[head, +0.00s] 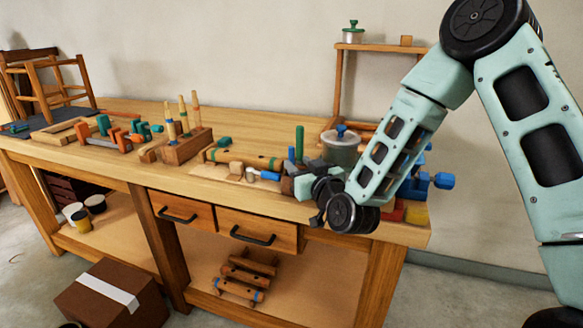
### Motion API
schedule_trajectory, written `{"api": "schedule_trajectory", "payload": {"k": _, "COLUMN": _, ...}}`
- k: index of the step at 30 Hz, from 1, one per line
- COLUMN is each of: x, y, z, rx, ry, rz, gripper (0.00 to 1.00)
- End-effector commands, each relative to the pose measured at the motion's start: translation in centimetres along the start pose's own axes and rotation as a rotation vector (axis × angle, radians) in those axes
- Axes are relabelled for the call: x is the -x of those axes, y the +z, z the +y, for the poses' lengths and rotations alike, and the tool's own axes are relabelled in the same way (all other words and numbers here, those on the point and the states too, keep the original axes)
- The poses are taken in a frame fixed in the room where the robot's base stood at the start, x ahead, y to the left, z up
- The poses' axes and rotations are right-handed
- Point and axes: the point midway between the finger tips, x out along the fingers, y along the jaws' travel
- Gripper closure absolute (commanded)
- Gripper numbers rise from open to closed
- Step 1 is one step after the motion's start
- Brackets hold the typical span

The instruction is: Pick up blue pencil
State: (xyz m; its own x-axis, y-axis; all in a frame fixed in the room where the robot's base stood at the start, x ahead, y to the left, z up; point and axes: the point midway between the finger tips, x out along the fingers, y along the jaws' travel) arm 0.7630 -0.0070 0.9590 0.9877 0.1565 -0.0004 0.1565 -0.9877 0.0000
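My gripper (289,184) reaches in from the right, low over the front right part of the wooden workbench (215,182). Its fingers are small and dark, and I cannot tell whether they are open or shut. I cannot clearly make out a blue pencil. A small upright blue piece (291,154) shows just behind my gripper, beside a taller green stick (299,143). A short blue piece (270,175) lies just left of my gripper. My wrist and forearm hide part of the bench top.
A metal pot (341,149) stands behind my wrist. Coloured blocks, including a yellow one (417,214), crowd the right end. A wooden holder with upright tools (187,146) and clamps (110,134) stand leftward. Two drawers (259,231) are shut below. A cardboard box (112,297) sits on the floor.

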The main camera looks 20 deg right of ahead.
Motion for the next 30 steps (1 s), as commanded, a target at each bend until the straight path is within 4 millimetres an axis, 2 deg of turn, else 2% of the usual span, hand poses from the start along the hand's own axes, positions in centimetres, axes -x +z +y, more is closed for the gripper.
{"api": "schedule_trajectory", "payload": {"k": 12, "x": -4.9, "y": 0.3, "z": 0.1, "rx": -0.002, "ry": 0.000, "rz": 0.001, "gripper": 0.63}}
{"api": "schedule_trajectory", "payload": {"k": 20, "x": -5.2, "y": 0.3, "z": 0.1, "rx": 0.000, "ry": 0.000, "rz": 0.000, "gripper": 0.63}}
{"api": "schedule_trajectory", "payload": {"k": 21, "x": -5.2, "y": 0.3, "z": 0.1, "rx": 0.000, "ry": 0.000, "rz": 0.000, "gripper": 0.68}}
{"api": "schedule_trajectory", "payload": {"k": 24, "x": -5.2, "y": 0.3, "z": 0.1, "rx": 0.000, "ry": 0.000, "rz": 0.000, "gripper": 0.96}}
{"api": "schedule_trajectory", "payload": {"k": 25, "x": -5.2, "y": 0.3, "z": 0.1, "rx": 0.000, "ry": 0.000, "rz": 0.000, "gripper": 1.00}}
{"api": "schedule_trajectory", "payload": {"k": 30, "x": -5.2, "y": 0.3, "z": 0.1, "rx": 0.000, "ry": 0.000, "rz": 0.001, "gripper": 1.00}}
